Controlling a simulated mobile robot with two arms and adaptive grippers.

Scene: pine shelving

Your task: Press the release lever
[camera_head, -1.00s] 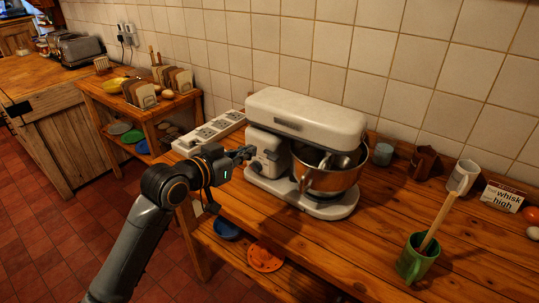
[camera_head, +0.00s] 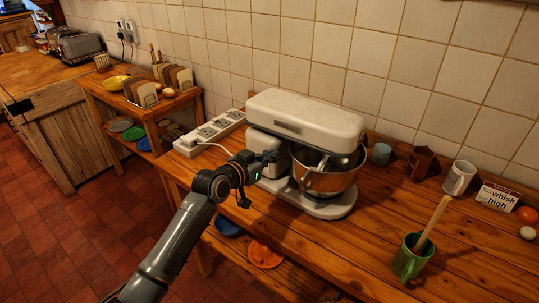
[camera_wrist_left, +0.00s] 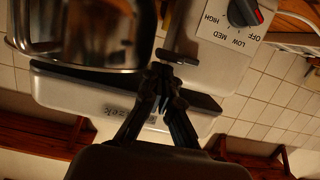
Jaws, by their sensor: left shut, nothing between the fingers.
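The cream stand mixer (camera_head: 305,120) stands on the pine worktop, its head level over a steel bowl (camera_head: 330,180). My left gripper (camera_head: 270,156) is at the mixer's near left side, left of the bowl. In the left wrist view, where the mixer appears upside down, my left gripper (camera_wrist_left: 165,76) is shut and empty. A small dark bar, apparently the release lever (camera_wrist_left: 181,58), sticks out from the mixer's side right by the fingertips. I cannot tell whether they touch. The speed knob (camera_wrist_left: 243,12) with its OFF, LOW, MED, HIGH label is on the same side. My right gripper is out of view.
A white power strip (camera_head: 208,132) with a cable lies left of the mixer. The worktop's front middle is clear.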

